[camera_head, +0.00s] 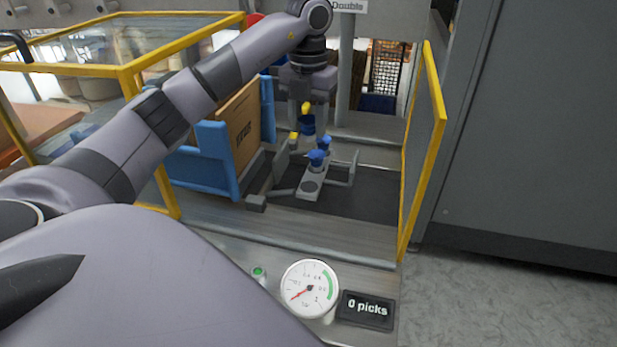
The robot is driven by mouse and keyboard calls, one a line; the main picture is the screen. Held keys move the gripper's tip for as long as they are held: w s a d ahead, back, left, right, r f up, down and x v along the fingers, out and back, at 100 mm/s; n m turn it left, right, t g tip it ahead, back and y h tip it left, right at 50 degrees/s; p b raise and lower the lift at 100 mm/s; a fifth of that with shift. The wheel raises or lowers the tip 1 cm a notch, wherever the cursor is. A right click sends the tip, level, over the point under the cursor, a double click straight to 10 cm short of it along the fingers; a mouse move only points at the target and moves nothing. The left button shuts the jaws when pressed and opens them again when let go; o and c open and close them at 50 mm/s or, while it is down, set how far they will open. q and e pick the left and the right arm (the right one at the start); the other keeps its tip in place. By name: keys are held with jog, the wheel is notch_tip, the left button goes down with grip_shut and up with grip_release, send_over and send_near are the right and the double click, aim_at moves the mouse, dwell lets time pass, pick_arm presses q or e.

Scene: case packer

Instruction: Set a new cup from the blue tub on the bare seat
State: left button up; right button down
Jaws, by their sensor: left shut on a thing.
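My left gripper (304,115) hangs from the upper middle and points down, with yellow on its fingertips. It is shut on a dark blue cup (308,125), held above the grey bar. The grey bar (303,194) lies on the dark machine bed. Two blue cups stand on it, a nearer one (317,158) and a farther one (325,143). The bare seat (311,185) is a dark round spot at the bar's near end. I cannot make out the blue tub for sure. My right gripper is not in view.
A blue frame (212,158) with a brown carton (241,125) stands left of the bar. Yellow guard frames rise at left (128,68) and right (423,160). A dial gauge (310,288) and a "0 picks" display (366,310) sit in front.

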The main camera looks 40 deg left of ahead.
pick_arm(q)
notch_tip(320, 180, down, 9)
jog(key=shift+r+b, duration=0.1)
jog(key=shift+b, duration=0.25)
jog(key=shift+f, duration=2)
jog(key=shift+f, duration=0.15)
jog(key=o, duration=1.1)
